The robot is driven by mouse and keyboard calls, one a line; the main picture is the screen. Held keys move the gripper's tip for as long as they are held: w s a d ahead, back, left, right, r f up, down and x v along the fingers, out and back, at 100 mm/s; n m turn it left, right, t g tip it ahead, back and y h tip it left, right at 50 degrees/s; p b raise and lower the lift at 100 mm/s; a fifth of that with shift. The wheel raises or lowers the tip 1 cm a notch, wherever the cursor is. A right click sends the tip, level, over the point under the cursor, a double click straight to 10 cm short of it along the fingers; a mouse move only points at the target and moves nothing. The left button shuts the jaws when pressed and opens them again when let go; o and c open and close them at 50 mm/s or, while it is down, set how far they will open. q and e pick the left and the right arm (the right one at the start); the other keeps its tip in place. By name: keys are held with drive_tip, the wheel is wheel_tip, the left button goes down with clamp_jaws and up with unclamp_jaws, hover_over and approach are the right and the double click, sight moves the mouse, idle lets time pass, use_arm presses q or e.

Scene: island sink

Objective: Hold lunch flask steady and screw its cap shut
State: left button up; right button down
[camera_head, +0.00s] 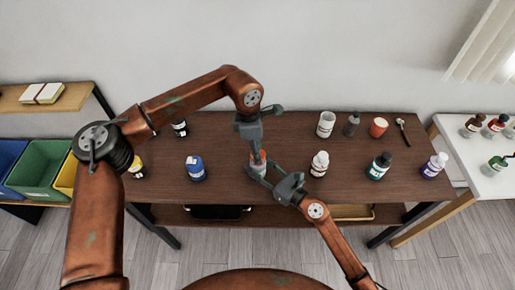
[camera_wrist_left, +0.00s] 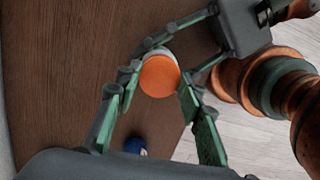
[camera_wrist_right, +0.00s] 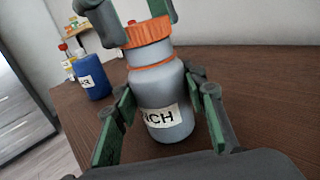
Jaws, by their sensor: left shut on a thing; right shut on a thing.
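The lunch flask (camera_wrist_right: 165,95) stands upright on the brown table, a grey body with a partly hidden label reading "NCH" and an orange ring near its top. Its orange cap (camera_wrist_right: 147,32) sits on top; whether it is fully seated I cannot tell. The cap shows from above in the left wrist view (camera_wrist_left: 159,77). My left gripper (camera_head: 257,151) comes from above and is shut on the cap. My right gripper (camera_head: 259,173) comes from the front right and is shut around the flask's body, a finger on each side. In the head view the grippers hide most of the flask.
A blue bottle (camera_head: 195,170) stands left of the flask and a white bottle (camera_head: 319,166) to its right.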

use_arm(q)
drive_tip(key=shift+f, duration=0.55)
idle(0.5)
drive_tip(key=m, duration=0.7)
drive_tip(key=shift+w+g, duration=0.1)
drive_tip(key=shift+g, duration=0.3)
drive_tip(key=m, duration=0.5)
drive_tip(key=shift+m+y, duration=0.3)
drive_tip(key=shift+y, duration=0.1)
drive_tip(key=m, duration=0.5)
drive_tip(key=shift+d+m+g+y, duration=0.15)
drive_tip(key=shift+m+g+y, duration=0.15)
drive_tip(key=shift+m, duration=0.1)
drive_tip(key=m, duration=0.4)
drive_tip(key=shift+y, duration=0.3)
drive_tip(key=m, duration=0.3)
drive_tip(key=shift+m, duration=0.3)
drive_tip(key=o, duration=0.7)
drive_tip(key=shift+f, duration=0.1)
